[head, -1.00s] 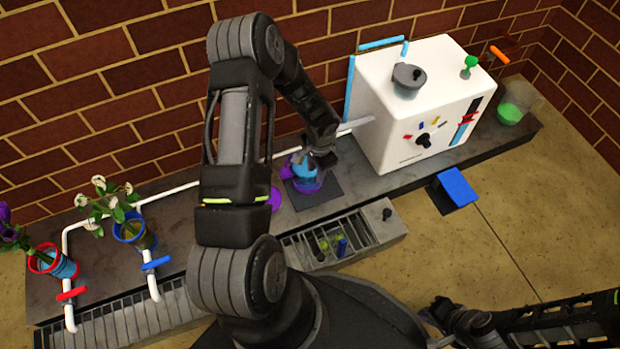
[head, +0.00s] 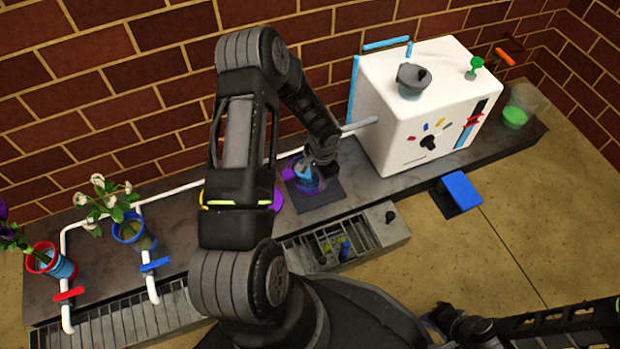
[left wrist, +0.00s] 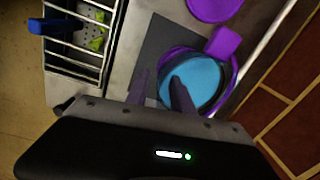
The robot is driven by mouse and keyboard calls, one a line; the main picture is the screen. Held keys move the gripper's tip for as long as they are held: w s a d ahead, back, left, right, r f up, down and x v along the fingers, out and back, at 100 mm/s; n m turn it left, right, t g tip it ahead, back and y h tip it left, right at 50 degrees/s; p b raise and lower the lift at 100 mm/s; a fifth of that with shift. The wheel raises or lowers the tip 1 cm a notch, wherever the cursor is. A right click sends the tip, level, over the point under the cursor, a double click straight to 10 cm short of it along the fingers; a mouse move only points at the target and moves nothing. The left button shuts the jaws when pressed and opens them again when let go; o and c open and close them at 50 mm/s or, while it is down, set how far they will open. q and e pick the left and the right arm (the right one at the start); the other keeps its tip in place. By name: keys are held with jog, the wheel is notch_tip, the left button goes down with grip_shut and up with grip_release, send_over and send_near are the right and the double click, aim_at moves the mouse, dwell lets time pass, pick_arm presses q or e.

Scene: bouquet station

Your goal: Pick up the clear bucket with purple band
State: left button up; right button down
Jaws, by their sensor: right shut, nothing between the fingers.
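The clear bucket with purple band (head: 303,184) stands upright on a dark square mat (head: 322,200) on the counter and holds blue liquid. It also shows in the left wrist view (left wrist: 218,72), with a purple tab on its rim. My left gripper (head: 312,166) is at the bucket, with its fingers apart. In the left wrist view (left wrist: 160,85) one finger lies over the blue liquid and the other over the mat outside the rim. I cannot tell whether either touches the wall. My right gripper (head: 440,316) is at the lower right, away from the counter, shut and empty.
A white machine (head: 420,110) stands right of the bucket. A purple disc (head: 277,200) lies to its left, partly behind my arm. A grated tray (head: 335,242) is in front. Flower buckets (head: 135,232) stand far left, and a bucket with green liquid (head: 516,115) far right.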

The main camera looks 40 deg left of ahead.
aim_at(317, 192)
pick_arm(q)
notch_tip(317, 192, down, 4)
jog(key=shift+a+r+b, duration=0.1)
jog(key=shift+b, duration=0.6)
jog(key=shift+c, duration=0.3)
grip_shut()
jog(key=shift+w, duration=0.1)
dwell(0.8)
